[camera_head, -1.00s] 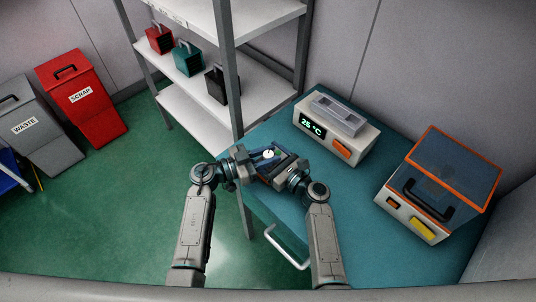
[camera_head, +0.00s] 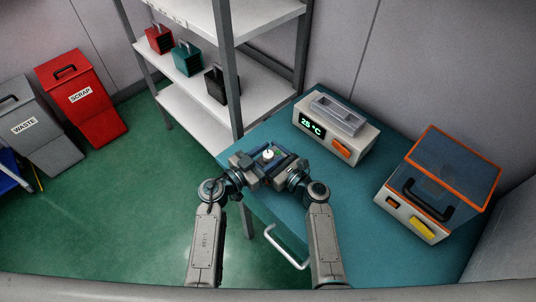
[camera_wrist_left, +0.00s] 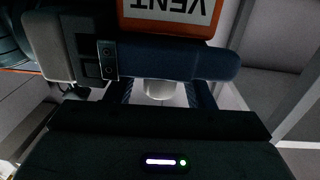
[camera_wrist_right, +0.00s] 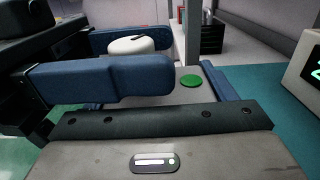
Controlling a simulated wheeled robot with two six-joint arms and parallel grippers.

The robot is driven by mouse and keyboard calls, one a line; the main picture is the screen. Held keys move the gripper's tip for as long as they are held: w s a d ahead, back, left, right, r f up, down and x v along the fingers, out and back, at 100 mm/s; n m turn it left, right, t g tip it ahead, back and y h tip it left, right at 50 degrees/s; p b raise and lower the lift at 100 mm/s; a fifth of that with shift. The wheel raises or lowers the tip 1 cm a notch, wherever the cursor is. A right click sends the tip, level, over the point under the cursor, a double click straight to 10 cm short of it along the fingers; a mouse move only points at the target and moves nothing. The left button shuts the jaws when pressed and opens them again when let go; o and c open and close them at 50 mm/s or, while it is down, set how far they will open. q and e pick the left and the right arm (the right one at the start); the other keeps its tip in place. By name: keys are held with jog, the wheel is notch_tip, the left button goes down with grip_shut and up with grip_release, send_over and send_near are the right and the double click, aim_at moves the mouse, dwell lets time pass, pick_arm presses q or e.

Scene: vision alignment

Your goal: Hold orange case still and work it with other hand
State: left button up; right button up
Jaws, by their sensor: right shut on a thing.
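The orange case shows at the top of the left wrist view (camera_wrist_left: 215,22), with an upside-down VENT label. My right gripper (camera_head: 281,160) is shut on this case. In the right wrist view the case's pale top (camera_wrist_right: 205,93) carries a green button (camera_wrist_right: 191,81) and a white round knob (camera_wrist_right: 130,44). My left gripper (camera_head: 262,157) has its blue fingers on either side of the knob, apart from each other, and it looks open. In the head view the grippers hide most of the case.
The teal table (camera_head: 385,235) holds a white device reading 25 °C (camera_head: 350,128) and a clear-lidded orange-rimmed box (camera_head: 412,215). A shelf (camera_head: 255,95) with red, teal and black cases stands behind. Red scrap (camera_head: 85,100) and grey waste bins (camera_head: 35,130) stand left.

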pick_arm(q)
jog(key=v, duration=1.2)
jog(key=w+a+m+g+h, duration=0.2)
jog(key=w+m+g+h, duration=0.2)
jog(key=g, duration=0.2)
jog(key=shift+m, duration=0.3)
jog(key=x, duration=1.1)
jog(key=shift+w+d+f, duration=0.2)
jog(key=shift+f, duration=0.05)
